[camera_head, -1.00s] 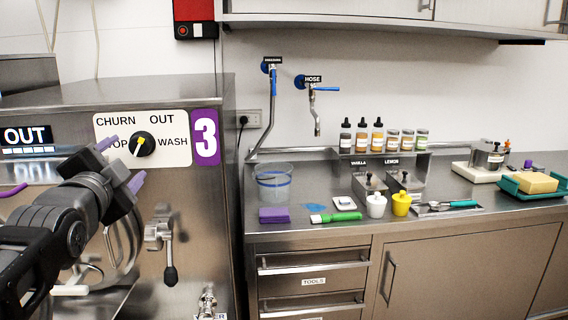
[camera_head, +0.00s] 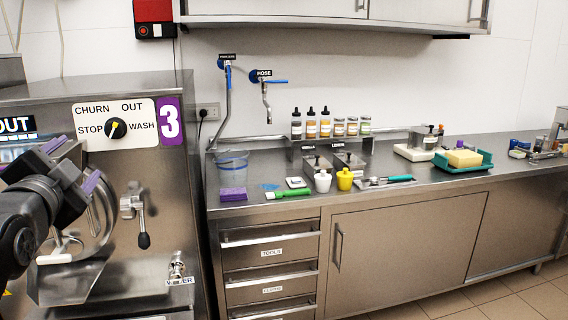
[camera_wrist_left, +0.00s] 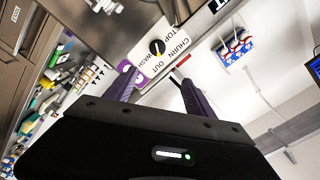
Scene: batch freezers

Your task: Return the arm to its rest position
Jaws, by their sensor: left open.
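My left gripper (camera_head: 76,168) is at the left of the head view, in front of the batch freezer marked 3. Its purple-tipped fingers are apart with nothing between them. In the left wrist view, the open fingers (camera_wrist_left: 152,85) point toward the same knob (camera_wrist_left: 156,47), with a gap between. My right gripper is in neither view.
The freezer's lever handle (camera_head: 134,206) and spout tap (camera_head: 177,266) stick out from its front. The steel counter (camera_head: 400,178) to the right holds a clear bucket (camera_head: 232,166), a purple sponge (camera_head: 233,194), bottles and tools. A red box (camera_head: 153,12) hangs on the wall.

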